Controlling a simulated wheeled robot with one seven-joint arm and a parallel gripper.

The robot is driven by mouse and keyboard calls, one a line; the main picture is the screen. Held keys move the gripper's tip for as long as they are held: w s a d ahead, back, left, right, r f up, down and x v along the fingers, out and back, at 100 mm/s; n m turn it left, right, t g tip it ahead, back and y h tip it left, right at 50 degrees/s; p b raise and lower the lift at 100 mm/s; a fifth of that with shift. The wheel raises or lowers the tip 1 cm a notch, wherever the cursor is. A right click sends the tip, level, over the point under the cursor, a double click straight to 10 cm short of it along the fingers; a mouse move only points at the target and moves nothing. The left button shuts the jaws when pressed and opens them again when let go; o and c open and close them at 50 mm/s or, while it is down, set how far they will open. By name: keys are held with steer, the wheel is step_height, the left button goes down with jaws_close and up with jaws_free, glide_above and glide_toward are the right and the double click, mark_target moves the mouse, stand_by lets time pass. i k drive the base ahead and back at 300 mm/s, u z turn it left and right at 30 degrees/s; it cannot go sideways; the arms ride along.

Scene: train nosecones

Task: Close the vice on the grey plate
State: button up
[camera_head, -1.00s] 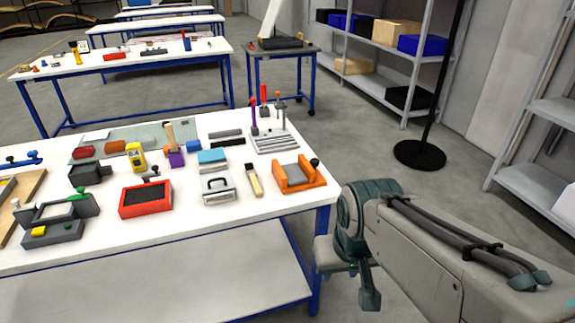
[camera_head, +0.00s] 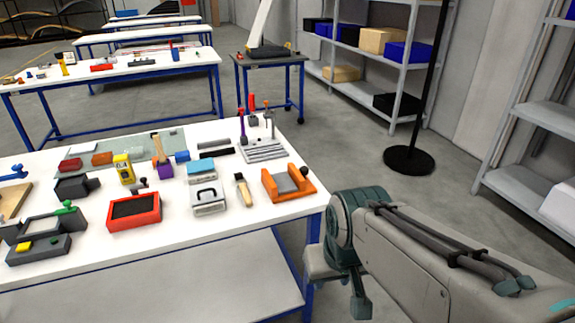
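An orange vice (camera_head: 273,191) sits at the right end of the white-topped workbench, near its front corner. A grey plate (camera_head: 285,182) lies between its raised orange ends. A dark round knob (camera_head: 305,171) stands at its far right side. Any gap between the jaws and the plate is too small to tell. My arm comes in from the lower right, and its teal joint is just right of the bench corner, apart from the vice. My gripper cannot be made out in this view.
A brush (camera_head: 243,189) and a grey-white block with a handle (camera_head: 208,198) stand left of the vice. A slotted grey rack with upright tools (camera_head: 263,152) is behind it. A red tray (camera_head: 134,212) is further left. A black pole base (camera_head: 408,160) stands on the floor beyond.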

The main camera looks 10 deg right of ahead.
mark_target(304, 170)
steer(key=z, duration=0.05)
steer(key=i, duration=0.8)
steer(key=z, duration=0.7)
